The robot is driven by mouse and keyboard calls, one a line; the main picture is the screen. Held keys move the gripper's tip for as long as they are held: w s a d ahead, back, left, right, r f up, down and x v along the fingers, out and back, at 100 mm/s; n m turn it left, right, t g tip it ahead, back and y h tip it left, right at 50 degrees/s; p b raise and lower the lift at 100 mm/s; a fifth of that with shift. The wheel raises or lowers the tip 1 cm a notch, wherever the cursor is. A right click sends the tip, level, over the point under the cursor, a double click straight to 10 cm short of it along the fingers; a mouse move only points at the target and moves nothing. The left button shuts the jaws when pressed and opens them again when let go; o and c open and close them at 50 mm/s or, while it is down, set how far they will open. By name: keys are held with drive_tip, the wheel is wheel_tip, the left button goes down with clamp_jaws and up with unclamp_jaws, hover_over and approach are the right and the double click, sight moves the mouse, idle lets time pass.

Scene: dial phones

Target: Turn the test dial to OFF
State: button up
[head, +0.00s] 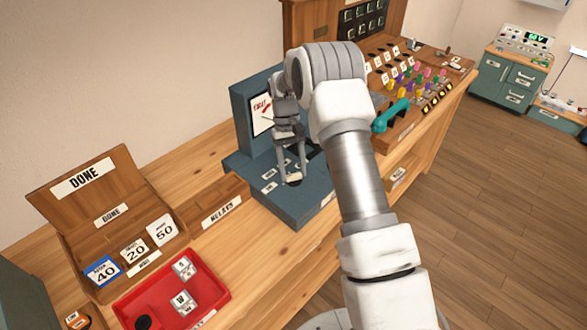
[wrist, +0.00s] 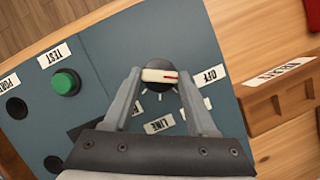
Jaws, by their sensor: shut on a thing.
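The test dial (wrist: 160,76) is a dark round knob with a cream bar across it on the blue-grey test set (wrist: 112,62). A red line on the bar's right part points right, toward the OFF label (wrist: 213,75). My gripper (wrist: 158,73) is shut on the dial, one finger on each side. A LINE label (wrist: 158,125) shows below the dial; other labels are partly hidden by the fingers. In the head view my gripper (head: 292,178) reaches down onto the test set (head: 297,208), where the dial is mostly hidden.
A green button (wrist: 65,82) sits by the TEST label. The upright meter (head: 262,112) stands behind. A relay box (head: 222,205), red tray (head: 205,270) and DONE box (head: 85,180) lie to the left. A teal handset (head: 392,115) and switchboard lie to the right.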

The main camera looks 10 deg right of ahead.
drive_tip(key=shift+n, duration=0.6)
drive_tip(key=shift+h, duration=0.3)
drive_tip(key=o, duration=1.4)
drive_tip(key=shift+c, duration=0.2)
drive_tip(key=shift+a, duration=0.1)
drive_tip(key=p+v, duration=0.1)
drive_tip(key=v, duration=1.6)
drive_tip(key=shift+r+p, duration=0.25)
drive_tip(key=shift+p, duration=0.05)
drive_tip(key=shift+s+r, duration=0.1)
